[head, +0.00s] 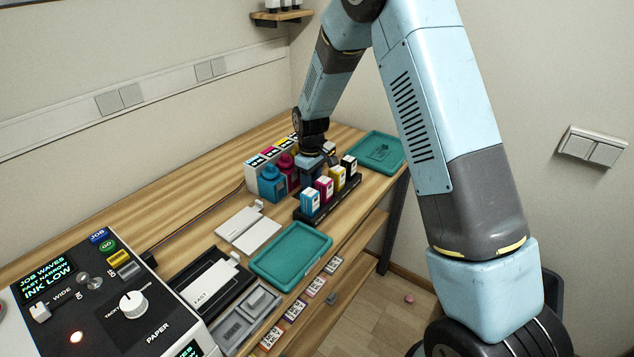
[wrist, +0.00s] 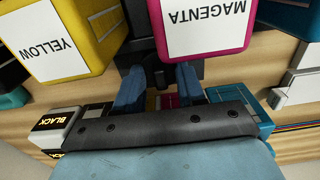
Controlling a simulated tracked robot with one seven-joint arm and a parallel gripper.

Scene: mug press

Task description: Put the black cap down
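My gripper (head: 314,160) is low over the workbench, just behind the row of ink cartridges and beside the ink bottles. In the wrist view its two blue fingers (wrist: 159,80) stand apart with a dark shape between their tips. I cannot tell whether that shape is the black cap in my grip or part of the black cartridge rack (head: 330,207) behind. No black cap shows clearly in either view. In the wrist view the yellow cartridge (wrist: 62,40) and magenta cartridge (wrist: 205,28) are close to the fingers.
A cyan bottle (head: 271,184) and a magenta bottle (head: 287,168) stand left of my gripper. A teal tray (head: 382,150) lies at the back right and another teal tray (head: 290,255) in front. A white flat piece (head: 247,230) lies left of the rack. The printer panel (head: 95,290) fills the lower left.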

